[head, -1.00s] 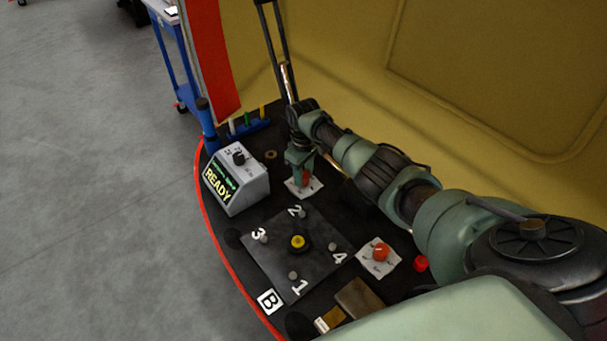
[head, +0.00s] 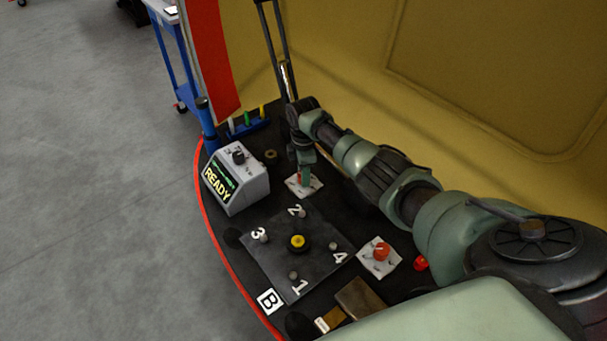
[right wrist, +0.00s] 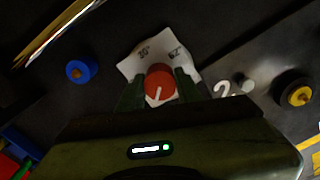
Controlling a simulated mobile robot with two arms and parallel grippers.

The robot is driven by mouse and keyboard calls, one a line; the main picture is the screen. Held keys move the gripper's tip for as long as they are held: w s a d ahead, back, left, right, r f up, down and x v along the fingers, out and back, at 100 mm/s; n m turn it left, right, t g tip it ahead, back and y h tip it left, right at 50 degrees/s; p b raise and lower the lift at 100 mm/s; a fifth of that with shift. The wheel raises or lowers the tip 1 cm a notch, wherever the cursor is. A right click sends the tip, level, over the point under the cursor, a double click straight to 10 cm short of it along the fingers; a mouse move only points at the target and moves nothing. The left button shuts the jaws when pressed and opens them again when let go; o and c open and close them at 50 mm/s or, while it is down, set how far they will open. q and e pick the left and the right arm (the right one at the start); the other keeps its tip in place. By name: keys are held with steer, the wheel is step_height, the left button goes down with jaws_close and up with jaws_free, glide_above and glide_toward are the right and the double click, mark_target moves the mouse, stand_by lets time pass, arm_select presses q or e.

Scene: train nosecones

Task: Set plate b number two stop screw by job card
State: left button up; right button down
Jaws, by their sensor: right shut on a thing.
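Plate B (head: 262,265) lies on the dark bench with stop screws by the numbers 1 to 4 and a yellow-centred black hub (head: 298,242) in the middle. The number two stop screw (head: 301,213) stands by its painted 2; it also shows in the right wrist view (right wrist: 244,84). My right gripper (head: 303,176) is just behind the plate, shut on a red knob (right wrist: 159,82) on a white card with angle marks (right wrist: 137,66). The knob has a white pointer line. My left gripper is out of view.
A grey box (head: 236,180) reading READY stands left of the plate. A second red knob (head: 381,251) on a white card is right of it. A brown block (head: 358,299) lies in front. A blue ring (right wrist: 81,69) shows in the wrist view.

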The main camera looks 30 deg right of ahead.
steer(key=shift+n, duration=1.1)
steer(key=shift+r, duration=0.1)
steer(key=c, duration=1)
jaws_free()
steer(key=shift+o, duration=0.2)
step_height(320, 180, up, 8)
steer(key=shift+f, duration=0.1)
steer(key=shift+f, duration=0.1)
